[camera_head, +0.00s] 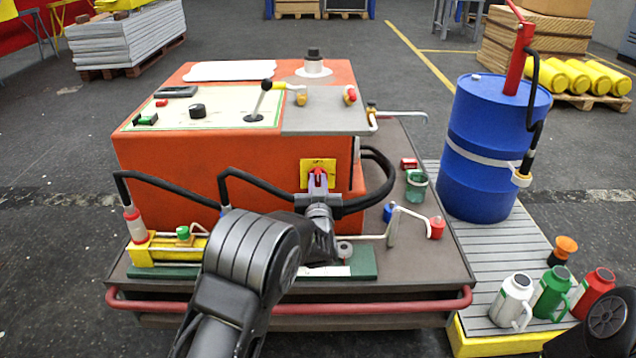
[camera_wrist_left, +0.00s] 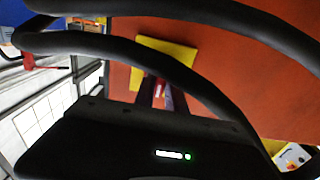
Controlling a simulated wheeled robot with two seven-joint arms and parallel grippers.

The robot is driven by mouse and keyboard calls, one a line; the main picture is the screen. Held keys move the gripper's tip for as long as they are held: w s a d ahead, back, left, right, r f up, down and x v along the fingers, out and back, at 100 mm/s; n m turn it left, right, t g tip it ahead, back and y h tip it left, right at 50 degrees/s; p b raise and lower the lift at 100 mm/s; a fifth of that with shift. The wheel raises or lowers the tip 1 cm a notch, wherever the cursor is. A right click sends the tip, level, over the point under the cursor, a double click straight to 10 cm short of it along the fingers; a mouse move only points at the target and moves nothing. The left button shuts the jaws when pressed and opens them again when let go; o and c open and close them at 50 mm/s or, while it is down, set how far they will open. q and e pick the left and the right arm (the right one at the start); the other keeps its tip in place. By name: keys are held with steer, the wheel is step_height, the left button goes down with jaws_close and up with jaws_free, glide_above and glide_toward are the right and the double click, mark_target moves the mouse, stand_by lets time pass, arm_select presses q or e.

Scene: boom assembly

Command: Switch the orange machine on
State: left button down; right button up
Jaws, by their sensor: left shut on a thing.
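The orange machine (camera_head: 180,165) stands on a dark platform in the middle of the head view. Its front carries a yellow plate (camera_head: 309,166) with a red switch (camera_head: 319,177) on it. My left gripper (camera_head: 318,184) reaches the plate from below and is shut on the red switch. In the left wrist view the fingers (camera_wrist_left: 162,95) meet the red part in front of the yellow plate (camera_wrist_left: 165,58). The fingers partly hide the switch, so its exact position cannot be told. My right gripper is not in view.
Black hoses (camera_head: 375,190) curve close around my left gripper and cross the left wrist view (camera_wrist_left: 130,48). A crank (camera_head: 393,228) and a green cup (camera_head: 416,184) are on the platform at right. A blue barrel (camera_head: 480,185) stands beyond. Several jugs (camera_head: 551,292) stand front right.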

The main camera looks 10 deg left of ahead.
arm_select(q)
steer(key=shift+m, duration=0.3)
steer(key=m+p, duration=0.1)
steer(key=m, duration=0.1)
steer(key=m+p, duration=0.1)
steer(key=m, duration=0.1)
steer(key=shift+d+m, duration=0.2)
steer(key=shift+m, duration=0.2)
steer(key=m+p, duration=0.2)
steer(key=m, duration=0.3)
steer(key=shift+d+f+m, duration=0.1)
steer(key=shift+m, duration=0.2)
steer(key=m, duration=0.3)
steer(key=shift+f, duration=0.1)
steer(key=shift+f+m+p, duration=0.15)
steer(key=shift+m+p, duration=0.25)
steer(key=shift+m, duration=1.6)
steer(key=c, duration=1.4)
jaws_free()
